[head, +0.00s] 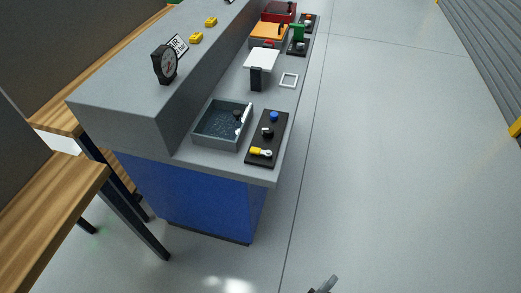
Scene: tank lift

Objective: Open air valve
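A black panel (280,130) lies on the lower shelf of the grey bench, near its close end. It carries a yellow-handled lever (258,151) with a metal end, a black fitting (267,132) and a blue knob (274,116). The yellow lever lies roughly crosswise on the panel. No label tells which of these is the air valve. A dark round gauge (166,64) stands on the upper ledge beside a small sign (179,46) that seems to read AIR. A small grey tip, seemingly of my gripper (325,285), shows at the bottom edge, far from the panel; its fingers are not clear.
A grey tray (196,133) with small parts stands left of the panel. Wooden tables (50,220) stand at left. The floor (400,150) at right is clear.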

